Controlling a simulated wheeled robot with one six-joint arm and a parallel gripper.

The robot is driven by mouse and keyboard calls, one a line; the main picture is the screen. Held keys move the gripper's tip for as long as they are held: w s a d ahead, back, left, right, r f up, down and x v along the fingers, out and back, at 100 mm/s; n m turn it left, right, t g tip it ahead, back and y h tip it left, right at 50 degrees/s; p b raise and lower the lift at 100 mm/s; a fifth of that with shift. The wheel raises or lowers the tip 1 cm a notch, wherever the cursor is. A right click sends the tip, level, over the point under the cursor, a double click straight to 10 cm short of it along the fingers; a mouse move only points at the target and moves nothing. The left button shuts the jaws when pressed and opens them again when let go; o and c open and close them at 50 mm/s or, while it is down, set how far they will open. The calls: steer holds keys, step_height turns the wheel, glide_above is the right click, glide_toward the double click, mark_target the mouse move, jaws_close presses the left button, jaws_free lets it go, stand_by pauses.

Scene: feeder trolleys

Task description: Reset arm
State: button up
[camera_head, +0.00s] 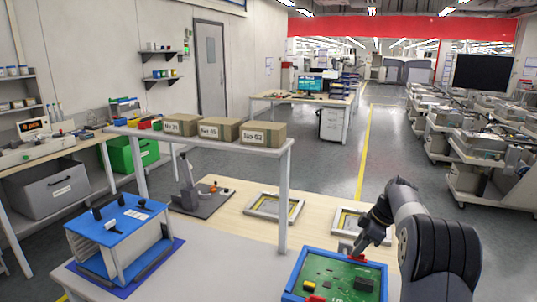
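My arm reaches in from the lower right. It bends over at the top and points down and to the left. My gripper (358,246) is at the far edge of a blue tray (287,290) holding a green circuit board (345,274). A red part (346,250) shows beside the fingertips. I cannot tell whether the gripper touches it or holds it. The fingers are too small and dark to tell open from shut.
A blue-topped stand (118,218) is at the left of the bench. A shelf (210,140) carries three cardboard boxes (222,128). Two frames (275,207) lie on the wooden bench, one partly behind my arm. Feeder trolleys (480,150) line the right side; the aisle floor (385,140) is clear.

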steer(key=shift+x, duration=1.1)
